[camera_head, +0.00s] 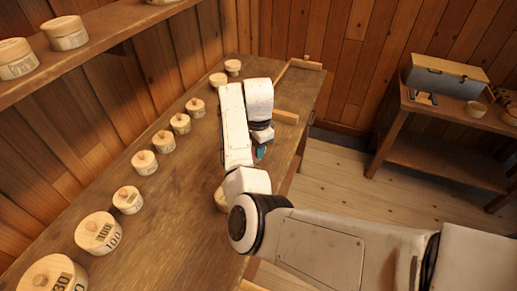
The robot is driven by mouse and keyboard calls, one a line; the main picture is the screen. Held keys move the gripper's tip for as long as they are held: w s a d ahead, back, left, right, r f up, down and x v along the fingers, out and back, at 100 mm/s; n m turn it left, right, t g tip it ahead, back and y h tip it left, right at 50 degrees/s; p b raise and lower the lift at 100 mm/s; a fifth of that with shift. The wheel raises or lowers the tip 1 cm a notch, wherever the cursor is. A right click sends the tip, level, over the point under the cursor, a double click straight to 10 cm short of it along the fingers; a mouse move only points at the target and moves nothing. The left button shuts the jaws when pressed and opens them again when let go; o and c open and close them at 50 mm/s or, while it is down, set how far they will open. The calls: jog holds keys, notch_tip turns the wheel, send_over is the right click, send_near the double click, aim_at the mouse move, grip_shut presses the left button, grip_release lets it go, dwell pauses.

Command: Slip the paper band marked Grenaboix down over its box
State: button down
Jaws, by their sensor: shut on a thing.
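My gripper (262,150) points down over the right side of the workbench, near its front edge. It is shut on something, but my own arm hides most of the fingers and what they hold. A bit of teal shows at the fingertips. I cannot make out a paper band or the name Grenaboix anywhere. A pale round wooden piece (220,199) on the bench is partly hidden behind my arm. Two small round pieces (218,79) (232,66) stand at the bench's far end. I cannot tell which is the named box.
Several knobbed round wooden pieces, some with numbers, line the bench (170,215), including a large one (98,232). Round boxes with printed bands (65,33) (15,59) stand on the upper-left shelf. A wooden strip (285,117) lies beyond my gripper. A side table at right holds a metal box (446,78).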

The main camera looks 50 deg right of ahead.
jog(key=shift+s+a+f+b, duration=0.1)
jog(key=shift+s+f+b, duration=0.1)
jog(key=shift+f, duration=0.4)
jog(key=shift+s+f+b, duration=0.1)
jog(key=shift+f+b, duration=0.05)
jog(key=shift+f, duration=0.4)
dwell(0.6)
jog(key=c, duration=1.5)
grip_release()
jog(key=shift+w+r, duration=0.1)
jog(key=shift+r, duration=0.1)
jog(key=shift+o, duration=0.7)
jog(key=shift+r+p, duration=0.45)
jog(key=shift+p, duration=0.3)
jog(key=shift+w+r, duration=0.1)
jog(key=shift+r, duration=0.1)
